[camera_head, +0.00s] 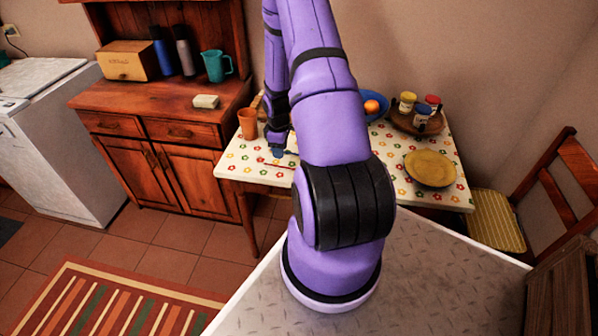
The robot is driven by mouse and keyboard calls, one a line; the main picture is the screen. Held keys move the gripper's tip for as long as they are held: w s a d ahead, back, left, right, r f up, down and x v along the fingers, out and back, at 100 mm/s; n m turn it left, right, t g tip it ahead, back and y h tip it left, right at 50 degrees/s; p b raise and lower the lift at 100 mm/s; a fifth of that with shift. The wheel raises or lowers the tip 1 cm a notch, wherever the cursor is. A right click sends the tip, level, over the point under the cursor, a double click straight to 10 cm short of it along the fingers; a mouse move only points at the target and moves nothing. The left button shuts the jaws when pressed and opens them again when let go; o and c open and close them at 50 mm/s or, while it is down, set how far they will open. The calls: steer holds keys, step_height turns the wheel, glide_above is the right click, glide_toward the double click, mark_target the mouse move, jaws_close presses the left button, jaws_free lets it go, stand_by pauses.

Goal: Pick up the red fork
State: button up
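A thin red item, which looks like the red fork (279,166), lies on the flower-patterned table (237,170) near its front left part. It is small in the picture and its right end runs toward my arm. My purple arm reaches over the table. My gripper (277,150) points down just behind and above the red item. It appears apart from it, but the exact gap is hard to judge. The fingers are too small and dark to show whether they are open or shut.
An orange cup (248,124) stands left of my gripper. My arm partly hides a blue bowl (377,107) with an orange fruit. A wooden tray (399,122) with jars and a yellow plate (430,168) are at right. A chair (553,170) stands beyond the table's right side.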

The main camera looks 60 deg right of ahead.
mark_target(280, 166)
steer(key=shift+a+f, duration=0.15)
steer(key=shift+f, duration=1.6)
steer(key=shift+a+f, duration=0.1)
steer(key=shift+f, duration=1.65)
steer(key=shift+c, duration=0.5)
jaws_close()
